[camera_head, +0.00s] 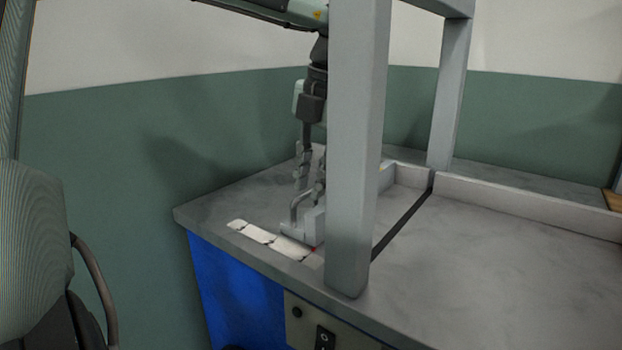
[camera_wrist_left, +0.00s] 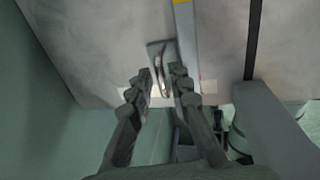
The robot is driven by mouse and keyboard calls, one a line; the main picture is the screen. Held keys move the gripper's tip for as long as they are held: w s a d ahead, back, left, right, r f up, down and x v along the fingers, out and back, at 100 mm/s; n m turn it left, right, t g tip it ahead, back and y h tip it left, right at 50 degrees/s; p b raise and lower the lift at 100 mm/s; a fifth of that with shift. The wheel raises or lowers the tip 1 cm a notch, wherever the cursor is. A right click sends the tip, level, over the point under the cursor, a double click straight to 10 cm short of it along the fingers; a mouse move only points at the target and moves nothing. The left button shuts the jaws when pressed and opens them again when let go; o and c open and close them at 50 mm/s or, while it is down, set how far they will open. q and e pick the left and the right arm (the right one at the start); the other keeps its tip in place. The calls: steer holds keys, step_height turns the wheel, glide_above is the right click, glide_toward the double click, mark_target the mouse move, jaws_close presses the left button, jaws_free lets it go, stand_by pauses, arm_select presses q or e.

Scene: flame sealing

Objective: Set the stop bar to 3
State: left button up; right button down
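The stop bar shows as a grey block (camera_head: 298,232) with a bent handle on the table's near left part. In the left wrist view its block (camera_wrist_left: 154,50) carries a pale, upright handle (camera_wrist_left: 162,76). My left gripper (camera_head: 309,186) points down just above the handle. Its fingers (camera_wrist_left: 161,73) are apart, one on each side of the handle, with visible gaps. A row of white label plates (camera_head: 258,234) runs along the front edge; their numbers are unreadable. A small red mark (camera_head: 315,248) lies beside the block. The post hides part of this area. My right gripper is out of view.
A thick grey post (camera_head: 351,150) stands close to the right of the gripper. A grey rail (camera_wrist_left: 186,45) runs beside the stop bar. A dark slot (camera_head: 402,222) crosses the table behind the post. The tabletop to the right (camera_head: 490,270) is clear.

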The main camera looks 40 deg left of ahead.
arm_select(q)
steer(key=shift+f, duration=0.1)
steer(key=shift+c, duration=0.5)
jaws_close()
